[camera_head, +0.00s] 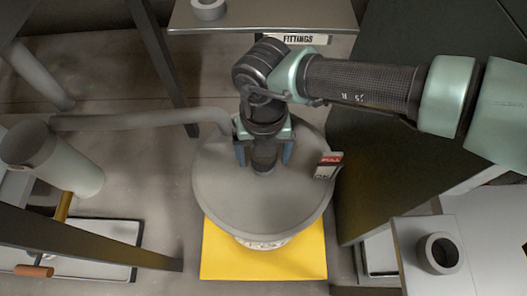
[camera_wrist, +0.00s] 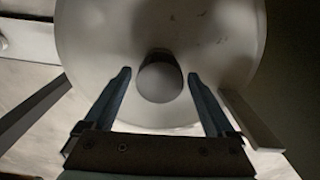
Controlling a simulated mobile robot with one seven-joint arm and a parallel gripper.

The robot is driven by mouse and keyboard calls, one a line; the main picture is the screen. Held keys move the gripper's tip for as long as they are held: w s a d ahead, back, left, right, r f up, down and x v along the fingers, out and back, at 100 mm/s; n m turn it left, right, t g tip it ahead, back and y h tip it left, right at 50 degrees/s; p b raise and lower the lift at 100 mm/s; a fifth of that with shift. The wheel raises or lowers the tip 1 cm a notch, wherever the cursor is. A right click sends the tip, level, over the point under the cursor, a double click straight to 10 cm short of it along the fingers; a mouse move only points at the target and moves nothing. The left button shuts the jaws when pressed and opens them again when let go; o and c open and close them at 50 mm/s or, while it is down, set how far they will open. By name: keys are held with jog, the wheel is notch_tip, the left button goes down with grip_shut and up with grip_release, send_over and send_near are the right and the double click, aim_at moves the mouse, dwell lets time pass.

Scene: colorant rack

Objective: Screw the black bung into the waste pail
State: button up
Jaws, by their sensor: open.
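The waste pail (camera_head: 225,205) is a round grey vessel with a wide pale top, standing on a yellow mat. The bung (camera_head: 264,162) is a short dark cylinder at the middle of the pail's top. In the wrist view the bung (camera_wrist: 160,80) shows a round grey end and dark side, upright over the pail's top (camera_wrist: 95,35). My gripper (camera_head: 264,154) is over the pail with its fingers open on either side of the bung. In the wrist view a gap shows between each fingertip (camera_wrist: 159,74) and the bung. Any thread is hidden.
A red-and-white tag (camera_head: 329,165) stands at the pail's right rim. A grey pipe (camera_head: 140,120) runs in from the left. A fittings shelf (camera_head: 265,15) is behind. A grey ring (camera_head: 439,253) sits on a bench at right. The yellow mat (camera_head: 225,260) is clear in front.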

jog(key=n, duration=0.3)
jog(key=n+p, duration=0.1)
jog(key=n, duration=0.3)
jog(key=shift+d, duration=0.1)
jog(key=n+p, duration=0.1)
jog(key=n, duration=0.5)
jog(key=shift+w+n, duration=0.1)
jog(key=shift+n, duration=0.2)
jog(key=shift+c, duration=0.2)
jog(key=c, duration=1.3)
jog(key=m, duration=0.6)
jog(key=m+b, duration=0.1)
jog(key=m, duration=0.3)
jog(key=shift+f, duration=0.1)
jog(key=m, duration=0.3)
jog(key=shift+m, duration=0.4)
